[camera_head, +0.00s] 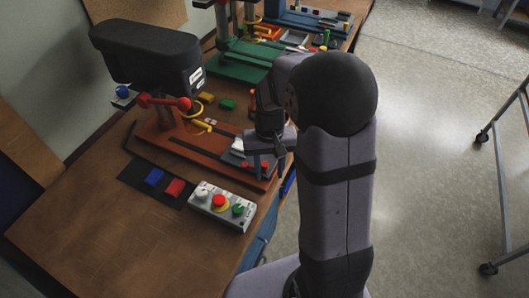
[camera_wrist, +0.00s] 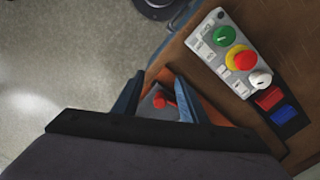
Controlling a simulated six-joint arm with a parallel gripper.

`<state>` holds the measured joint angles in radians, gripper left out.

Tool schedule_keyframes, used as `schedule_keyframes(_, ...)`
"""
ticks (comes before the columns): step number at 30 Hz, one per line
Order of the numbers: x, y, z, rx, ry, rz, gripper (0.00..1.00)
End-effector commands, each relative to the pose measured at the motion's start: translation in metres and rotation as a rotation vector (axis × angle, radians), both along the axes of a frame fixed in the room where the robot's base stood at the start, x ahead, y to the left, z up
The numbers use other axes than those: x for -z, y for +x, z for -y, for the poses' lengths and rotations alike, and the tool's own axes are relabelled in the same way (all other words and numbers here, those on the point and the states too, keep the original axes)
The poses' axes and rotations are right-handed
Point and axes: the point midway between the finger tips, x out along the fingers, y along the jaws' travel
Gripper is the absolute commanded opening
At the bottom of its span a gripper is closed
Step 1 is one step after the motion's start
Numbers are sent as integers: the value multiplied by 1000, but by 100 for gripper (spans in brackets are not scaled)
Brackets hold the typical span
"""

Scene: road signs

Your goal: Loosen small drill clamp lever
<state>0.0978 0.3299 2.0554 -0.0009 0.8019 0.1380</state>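The small drill has a black head (camera_head: 150,55) and an orange-red base (camera_head: 185,145) on the wooden bench. A small red lever-like part (camera_wrist: 165,99) sits on a grey block on the base, seen between my fingers in the wrist view. It shows only partly in the head view, beside my gripper (camera_head: 263,170). My gripper points down over the front right end of the base. In the wrist view my gripper (camera_wrist: 160,78) has its two blue-grey fingers well apart, with nothing held. I cannot tell whether the fingers touch the red part.
A grey control box (camera_head: 222,206) with white, red and green knobs stands in front of the base. A black mat (camera_head: 135,172) with blue and red blocks lies left of it. A green machine (camera_head: 240,60) stands behind. The bench front left is clear.

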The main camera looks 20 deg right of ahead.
Motion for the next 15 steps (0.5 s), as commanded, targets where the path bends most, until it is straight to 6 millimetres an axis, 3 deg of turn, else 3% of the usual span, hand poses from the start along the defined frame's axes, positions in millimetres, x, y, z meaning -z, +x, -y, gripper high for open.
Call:
schedule_keyframes(1, -8, 22, 2, 60, -4, 26, 39)
schedule_keyframes(3, -26, 48, 4, 167, -9, 68, 39)
schedule_keyframes(6, -46, 65, 6, 319, -9, 94, 39)
schedule_keyframes(15, -48, 54, 5, 605, -18, 42, 39)
